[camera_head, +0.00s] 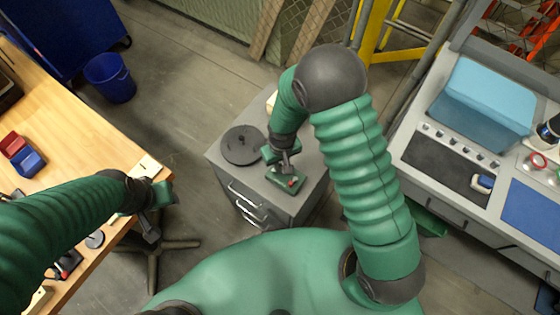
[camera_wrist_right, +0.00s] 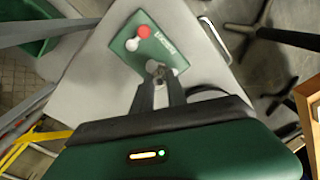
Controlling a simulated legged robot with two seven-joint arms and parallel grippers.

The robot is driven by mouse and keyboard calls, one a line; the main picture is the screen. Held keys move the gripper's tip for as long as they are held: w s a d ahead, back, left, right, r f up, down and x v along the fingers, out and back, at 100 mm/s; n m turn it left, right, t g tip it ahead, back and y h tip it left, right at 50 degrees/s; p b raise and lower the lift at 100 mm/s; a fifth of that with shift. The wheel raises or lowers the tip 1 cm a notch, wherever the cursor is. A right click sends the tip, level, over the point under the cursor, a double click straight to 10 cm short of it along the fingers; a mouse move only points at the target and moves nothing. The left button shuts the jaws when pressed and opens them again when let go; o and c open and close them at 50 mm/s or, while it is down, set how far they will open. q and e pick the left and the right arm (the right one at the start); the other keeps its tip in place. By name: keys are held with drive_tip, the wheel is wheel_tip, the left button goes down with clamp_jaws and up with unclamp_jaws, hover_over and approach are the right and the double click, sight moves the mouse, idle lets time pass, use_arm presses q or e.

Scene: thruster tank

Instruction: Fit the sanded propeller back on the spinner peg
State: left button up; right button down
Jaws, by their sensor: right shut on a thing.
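My right gripper (camera_head: 285,166) is over the grey cabinet, above a green box with a red knob (camera_head: 290,181). In the right wrist view its fingers (camera_wrist_right: 158,82) are closed on a small grey part (camera_wrist_right: 157,68) at the near edge of the green box (camera_wrist_right: 150,45), which carries a red and a white knob. I cannot tell whether this part is the propeller or belongs to the box. A dark round disc with a short central peg (camera_head: 242,145) lies left of the gripper on the cabinet. My left gripper (camera_head: 152,215) hangs by the wooden table's edge; its opening is unclear.
The grey cabinet (camera_head: 225,165) has drawer handles at its front. The wooden table (camera_head: 75,130) at left holds red and blue bins (camera_head: 22,155) and a small grey disc (camera_head: 95,240). A grey workbench (camera_head: 460,205) stands at right. A blue bucket (camera_head: 110,80) is on the floor.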

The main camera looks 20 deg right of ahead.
drive_tip(key=c, duration=1.3)
unclamp_jaws()
drive_tip(key=shift+o, duration=0.2)
wheel_tip(320, 180, up, 21)
drive_tip(key=s+p, duration=0.1)
drive_tip(key=p, duration=0.3)
drive_tip(key=shift+f, duration=0.15)
